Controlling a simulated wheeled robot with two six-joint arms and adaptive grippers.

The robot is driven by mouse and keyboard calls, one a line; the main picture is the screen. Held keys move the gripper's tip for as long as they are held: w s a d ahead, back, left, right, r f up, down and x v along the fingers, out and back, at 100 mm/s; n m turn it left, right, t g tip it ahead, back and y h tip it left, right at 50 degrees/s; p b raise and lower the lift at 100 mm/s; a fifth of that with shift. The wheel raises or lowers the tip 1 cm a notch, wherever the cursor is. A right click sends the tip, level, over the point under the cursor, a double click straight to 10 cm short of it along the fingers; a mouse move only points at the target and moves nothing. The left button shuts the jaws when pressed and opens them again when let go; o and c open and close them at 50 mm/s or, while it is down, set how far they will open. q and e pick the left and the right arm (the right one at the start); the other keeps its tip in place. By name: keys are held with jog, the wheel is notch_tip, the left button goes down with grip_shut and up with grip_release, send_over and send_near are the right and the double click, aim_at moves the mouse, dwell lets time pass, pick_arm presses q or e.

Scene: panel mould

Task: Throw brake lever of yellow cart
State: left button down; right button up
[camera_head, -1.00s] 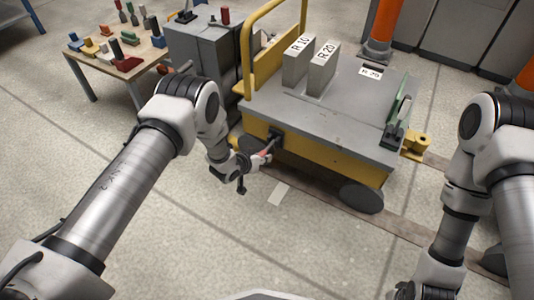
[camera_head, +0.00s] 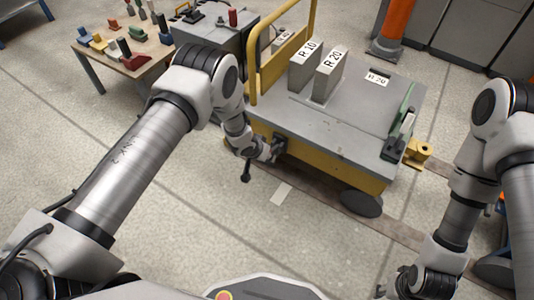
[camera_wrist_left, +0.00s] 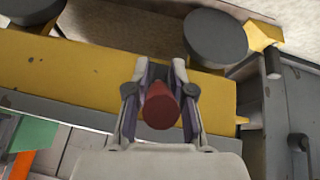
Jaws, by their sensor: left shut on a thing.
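The yellow cart (camera_head: 330,170) has a grey deck and a yellow side facing me. A black bracket (camera_head: 280,146) sits on that side. My left gripper (camera_head: 271,153) is at this bracket, low beside the cart. In the left wrist view my left gripper (camera_wrist_left: 160,103) is shut on the brake lever, whose red grip (camera_wrist_left: 161,106) shows between the two fingers. The lever is hidden by the gripper in the head view. My right gripper (camera_head: 382,292) is at the bottom edge, partly cut off, and its fingers are not clear.
Two grey blocks, R 10 (camera_head: 306,66) and R 20 (camera_head: 329,75), stand on the deck. A wooden table (camera_head: 130,62) with coloured pieces is back left.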

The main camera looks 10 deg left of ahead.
pick_arm(q)
jog(key=c, duration=1)
grip_release()
jog(key=shift+o, duration=0.2)
jog(key=v, duration=1.2)
